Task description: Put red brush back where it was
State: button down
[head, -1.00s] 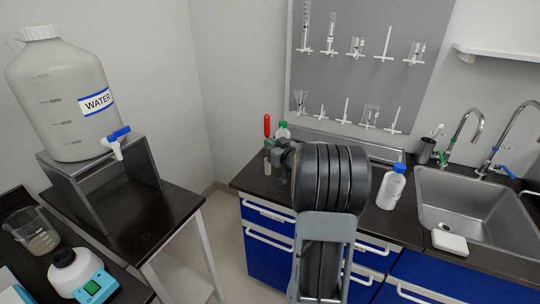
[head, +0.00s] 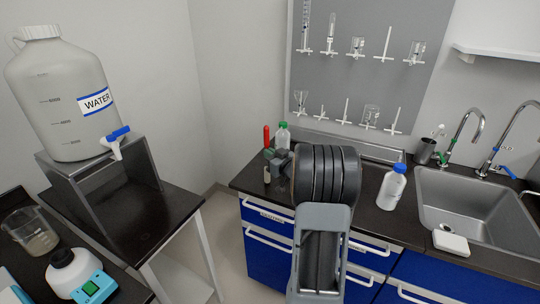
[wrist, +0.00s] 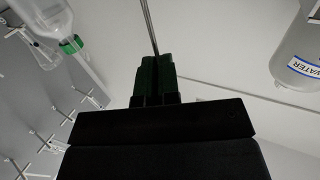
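The red brush (head: 266,136) is upright above the left end of the dark counter in the head view, red handle up and pale bristle end down. My gripper (head: 273,159) is at the brush, left of my arm's dark round joint, which partly hides it. In the wrist view my gripper's dark green fingers (wrist: 156,78) are close together around the brush's thin metal stem (wrist: 149,25). The red handle is hidden there. A dark cup (head: 426,151) holding slim brush-like items stands behind the sink.
A green-capped bottle (head: 283,136) stands close behind the brush. A blue-capped bottle (head: 391,188) stands right of my arm, left of the sink (head: 480,205). A pegboard (head: 362,80) with glassware hangs behind. A floor gap separates the counter from the left table (head: 140,205).

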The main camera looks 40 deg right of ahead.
jog(key=c, duration=1.2)
grip_release()
jog(key=shift+f, duration=0.1)
jog(key=s, duration=1.1)
jog(key=a+m+g+h, duration=0.2)
jog(key=a+g+h, duration=0.4)
jog(key=a, duration=0.5)
jog(key=s+a+f+g+y, duration=0.1)
jog(key=s+a+g+y, duration=0.1)
jog(key=s+a+g, duration=0.1)
jog(key=s+a+f+n+g+y, duration=0.1)
jog(key=s+a+g+y, duration=0.1)
jog(key=s+a, duration=0.3)
jog(key=s+a+f+g+y, duration=0.1)
jog(key=s+a+g, duration=0.2)
jog(key=s+a, duration=0.2)
jog(key=shift+s+a+f+n+g+y, duration=0.1)
jog(key=shift+a+n+g+y, duration=0.25)
jog(key=shift+a, duration=1.5)
